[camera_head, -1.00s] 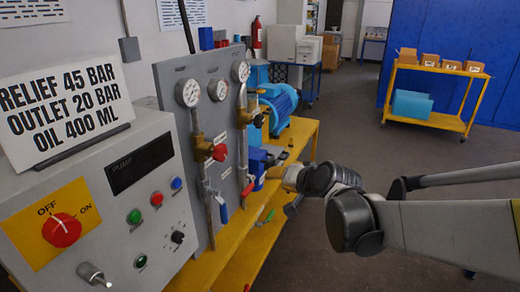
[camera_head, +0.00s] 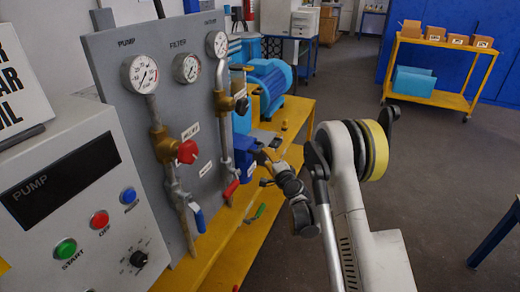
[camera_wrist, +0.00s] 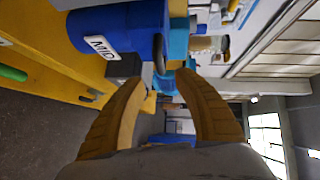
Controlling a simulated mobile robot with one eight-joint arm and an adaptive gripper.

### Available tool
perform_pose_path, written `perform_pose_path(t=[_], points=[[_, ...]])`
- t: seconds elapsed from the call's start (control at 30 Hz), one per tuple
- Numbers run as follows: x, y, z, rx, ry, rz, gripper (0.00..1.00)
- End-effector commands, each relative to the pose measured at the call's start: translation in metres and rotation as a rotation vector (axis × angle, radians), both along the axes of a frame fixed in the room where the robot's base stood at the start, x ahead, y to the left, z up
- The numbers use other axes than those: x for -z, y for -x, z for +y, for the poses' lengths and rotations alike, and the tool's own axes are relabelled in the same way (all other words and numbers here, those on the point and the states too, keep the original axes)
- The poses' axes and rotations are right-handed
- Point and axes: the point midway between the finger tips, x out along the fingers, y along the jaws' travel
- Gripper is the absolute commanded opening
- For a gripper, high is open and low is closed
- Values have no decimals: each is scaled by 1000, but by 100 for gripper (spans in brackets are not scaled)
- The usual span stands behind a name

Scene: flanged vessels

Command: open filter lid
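A blue vessel (camera_head: 243,168) stands on the yellow bench, low behind the gauge panel, partly hidden. In the wrist view a blue cylindrical body (camera_wrist: 146,22) with a white "MID" label is close by at the top left. A dark grey block and a dark round part show beside it. I cannot tell which part is the filter lid. My gripper (camera_wrist: 158,84) is open, with its two tan fingers spread and nothing between them. In the head view it is small and close to the blue vessel's right side; contact cannot be told.
The grey panel (camera_head: 183,90) carries gauges, valves and pipes left of my arm. A red-handled valve (camera_head: 188,152) sticks out. A blue motor (camera_head: 270,82) stands farther back on the yellow bench (camera_head: 226,250). A yellow cart (camera_head: 433,98) stands far right; floor between is clear.

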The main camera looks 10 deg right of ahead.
Motion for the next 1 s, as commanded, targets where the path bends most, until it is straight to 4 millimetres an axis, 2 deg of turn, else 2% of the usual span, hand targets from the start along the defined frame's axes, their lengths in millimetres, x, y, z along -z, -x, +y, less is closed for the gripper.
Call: perform_pose_path(t=[0.2, 0.4, 0.57, 0.83, 0.93, 0.97, 1.0], points=[[10, -45, 7, -2, 2, 1, 38], [13, -74, 11, -1, 2, 0, 38], [12, -84, 13, -1, 2, 1, 38], [11, -85, 13, -1, 2, 1, 36], [12, -85, 13, -1, 2, 1, 6], [12, -85, 13, -1, 2, 1, 0], [12, -85, 13, -1, 2, 1, 0]])
